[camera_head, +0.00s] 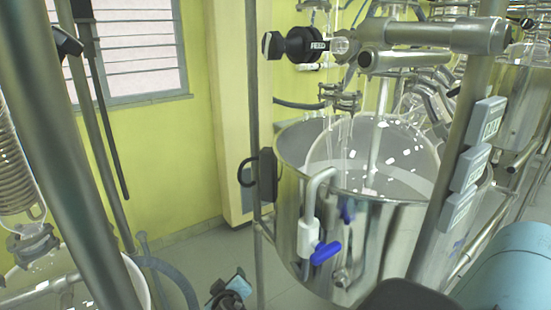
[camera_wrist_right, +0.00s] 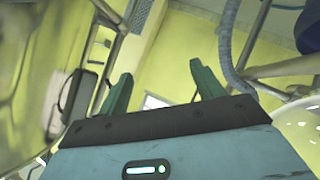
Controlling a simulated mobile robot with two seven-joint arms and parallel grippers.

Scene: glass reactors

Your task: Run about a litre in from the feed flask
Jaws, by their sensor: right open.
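A black round knob (camera_head: 300,45) with a label that looks like "FEED" sits on the glassware above the reactor. The feed flask itself cannot be made out. Below stands a steel-jacketed reactor (camera_head: 305,235) with a glass vessel (camera_head: 400,160) inside; small white patches show in it, and its liquid level is unclear. My right gripper (camera_wrist_right: 163,88) is open in the wrist view, with two green fingers apart and nothing visible between them. My left gripper is not in view.
A blue-handled valve (camera_head: 326,252) is on the reactor's front. Steel posts (camera_head: 258,120) and grey label boxes (camera_head: 463,170) stand around it. Another glass setup with a coil (camera_head: 15,165) is at left. A grey corrugated hose (camera_wrist_right: 228,45) passes near my right gripper.

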